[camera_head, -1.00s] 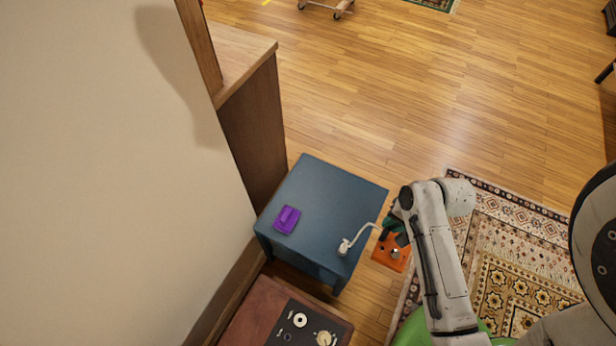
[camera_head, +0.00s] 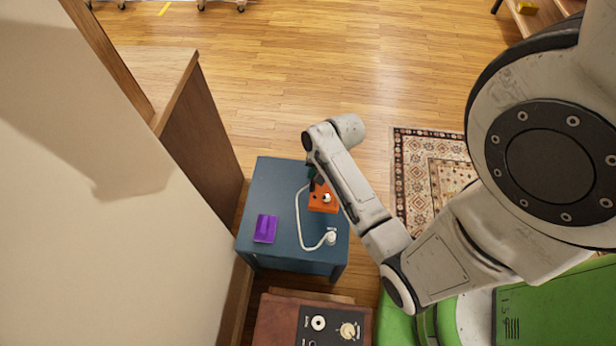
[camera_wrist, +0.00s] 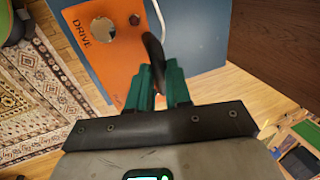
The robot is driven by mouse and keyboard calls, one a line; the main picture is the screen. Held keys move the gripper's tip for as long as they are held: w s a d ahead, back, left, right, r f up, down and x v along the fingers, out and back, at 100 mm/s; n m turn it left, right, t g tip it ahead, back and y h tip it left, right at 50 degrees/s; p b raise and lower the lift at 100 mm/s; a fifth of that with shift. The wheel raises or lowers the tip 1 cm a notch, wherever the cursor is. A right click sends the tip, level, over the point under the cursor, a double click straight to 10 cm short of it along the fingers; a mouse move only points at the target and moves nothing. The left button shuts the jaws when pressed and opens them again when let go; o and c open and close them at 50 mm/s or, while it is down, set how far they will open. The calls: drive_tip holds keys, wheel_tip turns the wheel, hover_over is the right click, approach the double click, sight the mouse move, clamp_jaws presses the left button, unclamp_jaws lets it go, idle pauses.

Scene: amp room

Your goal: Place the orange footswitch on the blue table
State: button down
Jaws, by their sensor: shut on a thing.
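The orange footswitch (camera_head: 322,198) is in my gripper, over the right part of the blue table (camera_head: 270,187) in the head view. A white cable runs from it to a plug end on the tabletop. In the wrist view the footswitch (camera_wrist: 103,42) shows the word DRIVE and a round metal button, beside the green fingers of my gripper (camera_wrist: 158,80). The blue table (camera_wrist: 195,35) lies behind it there. I cannot tell whether the footswitch touches the tabletop. In the head view my arm partly hides the gripper.
A purple box (camera_head: 265,228) sits on the table's left part. A brown amp cabinet (camera_head: 285,320) with knobs stands in front of the table. A wooden panel (camera_head: 195,135) and a pale wall are at left. A patterned rug (camera_head: 430,165) lies to the right.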

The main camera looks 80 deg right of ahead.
wheel_tip(320, 180, down, 7)
drive_tip(key=w+d+b, duration=0.1)
drive_tip(key=w+d, duration=0.1)
drive_tip(key=shift+w+f+b, duration=0.2)
drive_tip(key=shift+w+b, duration=0.2)
drive_tip(key=c, duration=1.1)
unclamp_jaws()
drive_tip(key=shift+o, duration=0.2)
drive_tip(key=shift+r, duration=0.1)
drive_tip(key=a+p+v, duration=0.1)
drive_tip(key=p+v, duration=0.2)
drive_tip(key=v, duration=0.8)
drive_tip(key=a+r+n+g, duration=0.1)
drive_tip(key=a+r+n, duration=0.3)
drive_tip(key=a+n, duration=0.4)
drive_tip(key=a+r+n+g, duration=0.1)
drive_tip(key=a+r+n, duration=0.3)
drive_tip(key=a+n, duration=0.4)
drive_tip(key=s+a, duration=0.1)
drive_tip(key=a, duration=0.3)
drive_tip(key=shift+r+h, duration=0.4)
